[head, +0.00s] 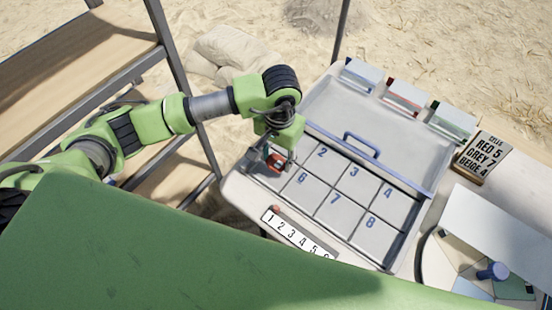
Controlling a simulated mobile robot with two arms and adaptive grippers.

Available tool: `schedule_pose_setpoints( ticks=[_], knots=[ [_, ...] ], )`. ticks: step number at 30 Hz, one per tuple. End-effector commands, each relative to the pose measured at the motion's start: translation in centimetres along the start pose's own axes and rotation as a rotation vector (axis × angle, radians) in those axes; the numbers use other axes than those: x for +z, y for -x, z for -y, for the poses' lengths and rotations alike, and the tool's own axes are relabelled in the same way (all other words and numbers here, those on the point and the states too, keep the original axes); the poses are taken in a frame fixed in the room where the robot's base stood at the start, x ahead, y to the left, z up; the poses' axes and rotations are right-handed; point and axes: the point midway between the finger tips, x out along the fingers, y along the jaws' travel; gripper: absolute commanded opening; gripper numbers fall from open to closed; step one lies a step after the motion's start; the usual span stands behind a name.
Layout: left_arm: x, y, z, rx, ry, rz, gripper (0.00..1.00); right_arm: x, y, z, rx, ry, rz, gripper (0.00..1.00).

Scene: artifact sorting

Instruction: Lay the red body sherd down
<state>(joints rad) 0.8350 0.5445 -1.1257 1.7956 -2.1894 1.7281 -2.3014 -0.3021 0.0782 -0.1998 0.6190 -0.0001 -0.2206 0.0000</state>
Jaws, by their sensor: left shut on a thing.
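My left gripper (277,157) comes down over the near-left part of the numbered tray (229,190). It is shut on a small red sherd (273,162), which is partly hidden by the fingers. The sherd is over or at the left-hand cells, beside the cell marked 6; I cannot tell whether it touches the tray floor. Numbers 2, 3, 4, 6, 7 and 8 are readable; the arm and gripper hide the others. My right gripper is out of view.
A blue handle (362,145) stands behind the cells. Three small boxes with blue (363,75), red (405,95) and green (452,120) marks line the back. A sign (483,156) reads RED 5, GREY 7, BEIGE 4. A numbered strip (297,234) lies in front. Shelving (165,50) stands left.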

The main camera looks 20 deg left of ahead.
Motion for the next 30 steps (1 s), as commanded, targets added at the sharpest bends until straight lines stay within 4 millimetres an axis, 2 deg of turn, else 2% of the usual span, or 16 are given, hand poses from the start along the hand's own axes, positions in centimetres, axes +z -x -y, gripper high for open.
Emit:
schedule_pose_setpoints(
  ticks=[5,9,12,23,24,26,30],
  knots=[
    [-0.5,-1.3,0.7,0.0,0.002,0.003,0.23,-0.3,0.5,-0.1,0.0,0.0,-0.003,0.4],
    [-0.5,-3.2,0.4,0.003,0.001,0.004,0.23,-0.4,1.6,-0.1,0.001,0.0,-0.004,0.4],
    [-0.6,-3.9,0.5,0.001,0.0,0.001,0.23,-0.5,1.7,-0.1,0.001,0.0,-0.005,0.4],
    [-0.6,-4.5,0.5,0.0,-0.001,-0.002,0.23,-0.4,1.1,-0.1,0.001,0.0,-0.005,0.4],
    [-0.6,-4.4,0.5,0.0,0.0,-0.002,0.44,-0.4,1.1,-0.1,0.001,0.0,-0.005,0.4],
    [-0.6,-4.3,0.5,0.0,0.0,-0.002,0.58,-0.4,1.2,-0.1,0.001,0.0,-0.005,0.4],
    [-0.6,-4.3,0.5,0.0,0.0,-0.001,0.58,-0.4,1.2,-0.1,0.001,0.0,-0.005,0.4]
  ],
)
